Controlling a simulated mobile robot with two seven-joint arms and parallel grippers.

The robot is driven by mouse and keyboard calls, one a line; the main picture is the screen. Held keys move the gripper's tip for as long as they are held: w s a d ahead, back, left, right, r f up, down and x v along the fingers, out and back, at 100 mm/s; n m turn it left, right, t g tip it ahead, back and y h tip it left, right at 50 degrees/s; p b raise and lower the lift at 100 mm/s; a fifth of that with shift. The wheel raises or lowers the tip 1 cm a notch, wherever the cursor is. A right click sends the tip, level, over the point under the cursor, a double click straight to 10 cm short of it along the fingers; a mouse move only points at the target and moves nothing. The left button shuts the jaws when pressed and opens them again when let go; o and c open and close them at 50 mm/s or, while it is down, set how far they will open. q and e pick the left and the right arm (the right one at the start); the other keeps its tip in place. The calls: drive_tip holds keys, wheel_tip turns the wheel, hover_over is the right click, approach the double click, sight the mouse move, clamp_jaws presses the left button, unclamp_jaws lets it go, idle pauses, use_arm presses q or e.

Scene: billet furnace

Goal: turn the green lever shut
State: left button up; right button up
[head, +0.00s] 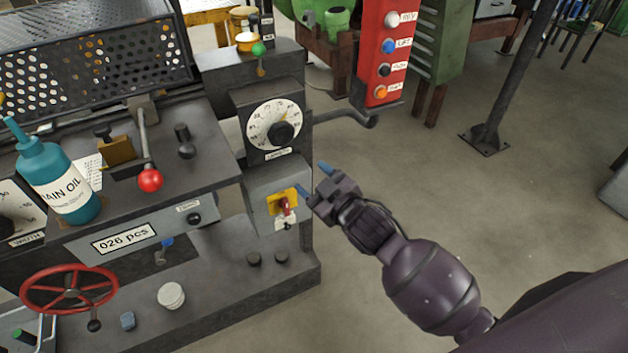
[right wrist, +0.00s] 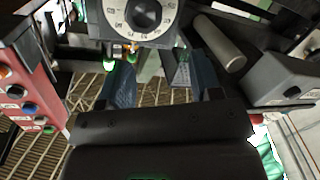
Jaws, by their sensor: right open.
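A small green knob (head: 258,48) on a short brass-coloured stem stands at the back of the machine, above the dial. My right gripper (head: 313,181) is open and empty, just right of the machine's front and below the dial, apart from both green parts. Its two blue fingers also show in the right wrist view (right wrist: 158,72), spread with nothing held between them. Green spots beyond the fingers there are too small to identify. My left gripper is not in view.
The white dial (head: 272,125) sits above a yellow plate with a red switch (head: 287,203). A red-knobbed lever (head: 150,180), a teal oil bottle (head: 62,180) and a red handwheel (head: 68,290) are to the left. A red button box (head: 384,50) hangs behind. Open floor lies right.

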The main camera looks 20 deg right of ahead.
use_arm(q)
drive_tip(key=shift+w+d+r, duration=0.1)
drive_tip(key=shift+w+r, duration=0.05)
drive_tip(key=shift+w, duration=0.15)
